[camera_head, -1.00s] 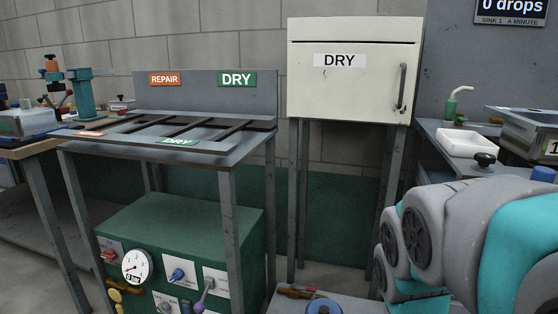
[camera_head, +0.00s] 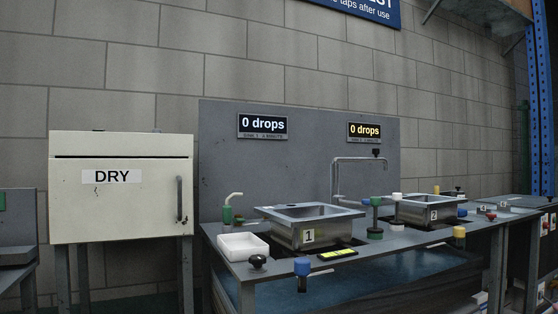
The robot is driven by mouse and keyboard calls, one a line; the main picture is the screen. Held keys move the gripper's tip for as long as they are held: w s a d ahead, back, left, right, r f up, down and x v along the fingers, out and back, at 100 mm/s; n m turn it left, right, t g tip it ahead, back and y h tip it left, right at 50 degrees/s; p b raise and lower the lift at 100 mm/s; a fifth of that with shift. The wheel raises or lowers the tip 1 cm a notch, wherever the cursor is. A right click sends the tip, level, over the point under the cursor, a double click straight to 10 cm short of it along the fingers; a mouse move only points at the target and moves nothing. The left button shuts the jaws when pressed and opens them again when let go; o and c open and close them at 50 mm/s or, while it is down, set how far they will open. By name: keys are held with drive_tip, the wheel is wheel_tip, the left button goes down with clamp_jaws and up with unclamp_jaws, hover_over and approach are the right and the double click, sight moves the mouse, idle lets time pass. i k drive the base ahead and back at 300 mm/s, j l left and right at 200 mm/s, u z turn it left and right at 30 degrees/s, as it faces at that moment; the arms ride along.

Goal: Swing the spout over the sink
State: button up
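The spout (camera_head: 357,159) is a thin metal pipe arched high behind the sinks, with a black knob at its right end. Its left leg comes down near the right rear corner of sink 1 (camera_head: 309,227). I cannot tell whether the spout's outlet is above a basin. Sink 1 is a square steel basin with a "1" label on its front. Sink 2 (camera_head: 430,211) is a similar basin farther right. My gripper is not in view.
A white tray (camera_head: 243,246), black knob (camera_head: 257,261) and blue-topped fitting (camera_head: 302,268) line the counter's front left. Green, white and yellow-topped fittings stand between and around the sinks. A DRY cabinet (camera_head: 120,212) stands left.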

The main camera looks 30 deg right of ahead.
sight(375, 151)
drive_tip(key=z, duration=1.55)
